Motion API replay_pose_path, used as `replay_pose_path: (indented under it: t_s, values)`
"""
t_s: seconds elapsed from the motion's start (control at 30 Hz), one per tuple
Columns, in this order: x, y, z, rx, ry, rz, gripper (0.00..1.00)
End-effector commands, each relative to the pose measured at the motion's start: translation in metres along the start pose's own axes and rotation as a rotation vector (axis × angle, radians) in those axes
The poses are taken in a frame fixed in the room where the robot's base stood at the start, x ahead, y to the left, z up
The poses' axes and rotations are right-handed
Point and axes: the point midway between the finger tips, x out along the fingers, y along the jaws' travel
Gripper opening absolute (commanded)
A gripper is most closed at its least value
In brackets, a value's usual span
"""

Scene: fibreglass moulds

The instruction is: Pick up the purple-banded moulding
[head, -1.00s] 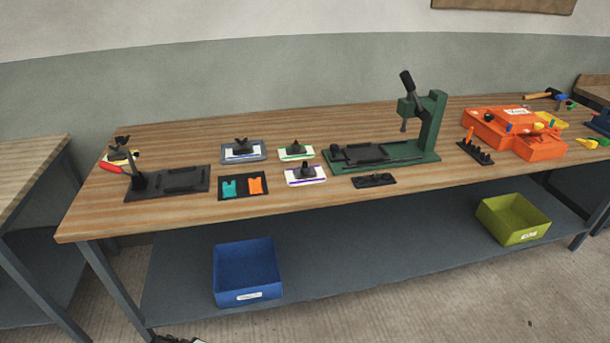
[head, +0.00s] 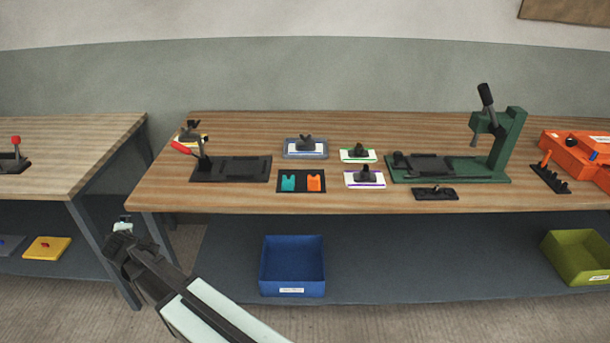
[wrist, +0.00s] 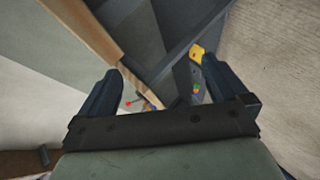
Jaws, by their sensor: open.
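The purple-banded moulding (head: 365,181) is a flat white piece with a purple edge band and a black knob on top. It lies on the wooden workbench (head: 230,199) near the front edge, right of a black tray. A similar green-banded piece (head: 357,155) lies just behind it. A blue-edged piece (head: 305,149) lies behind and to the left. My gripper (head: 124,232) is low at the left, in front of the gap between the benches and well away from the moulding. Its fingers are apart and empty in the wrist view (wrist: 160,68). The moulding is not visible there.
A black tray (head: 301,190) holds teal and orange pieces. A green press (head: 508,145) stands right of the moulding, with a small black fixture (head: 434,193) in front. A red-handled clamp fixture (head: 230,168) is at left. A blue bin (head: 292,265) sits on the lower shelf.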

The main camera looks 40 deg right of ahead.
Motion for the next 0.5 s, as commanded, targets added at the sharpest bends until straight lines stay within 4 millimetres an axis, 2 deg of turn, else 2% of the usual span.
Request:
replay_pose_path:
  t_s: [0.03, 0.1, 0.17, 0.23, 0.3, 0.37, 0.47, 0.5]
  values:
    - [-0.002, 0.024, -0.014, -0.017, 0.027, 0.037, 1.0]
    - [-0.005, 0.053, -0.027, -0.043, 0.054, 0.084, 1.0]
    - [-0.007, 0.08, -0.033, -0.061, 0.07, 0.123, 1.0]
    - [-0.008, 0.114, -0.035, -0.081, 0.079, 0.171, 1.0]
    - [-0.007, 0.155, -0.026, -0.093, 0.073, 0.219, 1.0]
    - [-0.006, 0.184, -0.011, -0.094, 0.055, 0.249, 1.0]
    - [-0.003, 0.228, 0.022, -0.075, 0.007, 0.279, 1.0]
    - [-0.001, 0.243, 0.039, -0.06, -0.018, 0.284, 1.0]
